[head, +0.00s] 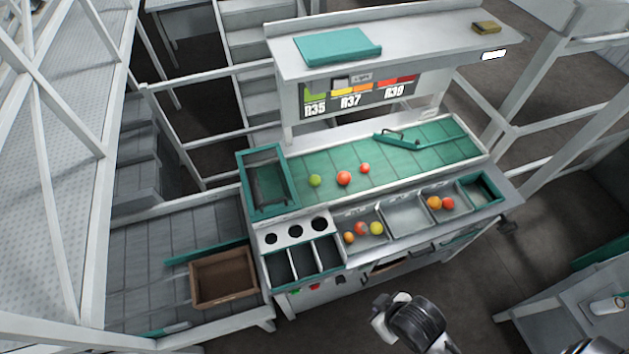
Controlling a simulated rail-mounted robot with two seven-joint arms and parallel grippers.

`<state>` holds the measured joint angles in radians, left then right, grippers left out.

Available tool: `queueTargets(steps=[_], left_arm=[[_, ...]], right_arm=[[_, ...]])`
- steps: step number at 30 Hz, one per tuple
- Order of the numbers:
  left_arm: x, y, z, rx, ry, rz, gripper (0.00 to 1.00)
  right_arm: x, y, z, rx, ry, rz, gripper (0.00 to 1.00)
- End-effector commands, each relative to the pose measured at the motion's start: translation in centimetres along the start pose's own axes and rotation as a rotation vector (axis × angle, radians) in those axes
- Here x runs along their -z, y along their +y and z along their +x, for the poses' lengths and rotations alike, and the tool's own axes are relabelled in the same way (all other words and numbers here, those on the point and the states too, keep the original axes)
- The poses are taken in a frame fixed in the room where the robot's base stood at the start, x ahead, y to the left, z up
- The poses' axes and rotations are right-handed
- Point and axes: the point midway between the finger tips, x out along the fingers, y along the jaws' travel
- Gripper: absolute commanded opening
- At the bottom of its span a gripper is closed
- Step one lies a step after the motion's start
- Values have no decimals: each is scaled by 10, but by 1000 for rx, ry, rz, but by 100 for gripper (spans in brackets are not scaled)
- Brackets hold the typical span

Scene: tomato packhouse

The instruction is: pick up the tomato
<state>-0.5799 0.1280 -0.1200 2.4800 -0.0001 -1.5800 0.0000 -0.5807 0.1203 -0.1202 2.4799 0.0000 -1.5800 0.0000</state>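Three tomatoes lie apart on the green sorting surface (400,160): a yellow-green tomato (315,181), a larger red tomato (344,178) and a smaller red tomato (365,168). An orange tomato (349,238), a partly hidden red one and a yellow tomato (376,228) are in a front bin. An orange tomato (434,202) and a red tomato (448,204) sit in another bin to the right. Part of my arm shows at the bottom centre, apart from the bench. I see no fingertips of either gripper.
An empty grey bin (405,214) lies between the filled ones. A green-rimmed crate (265,160) stands at the bench's left end. A brown box (224,276) is at lower left. An upper shelf (420,32) overhangs the bench's back. White railings stand around.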

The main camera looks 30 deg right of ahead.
Motion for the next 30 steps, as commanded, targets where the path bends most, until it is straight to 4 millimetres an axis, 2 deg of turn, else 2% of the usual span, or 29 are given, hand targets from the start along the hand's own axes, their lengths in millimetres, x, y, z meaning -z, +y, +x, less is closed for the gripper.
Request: queueTargets(steps=[8, 21, 30], left_arm=[[0, 0, 0, -1, 0, -1, 44], [1, 4, 0, -10, 2, -13, 84], [1, 3, 0, -8, 2, -10, 84]], right_arm=[[0, 0, 0, 0, 0, 0, 0], [0, 0, 0, 0, 1, 0, 0], [0, 0, 0, 0, 1, 0, 0]])
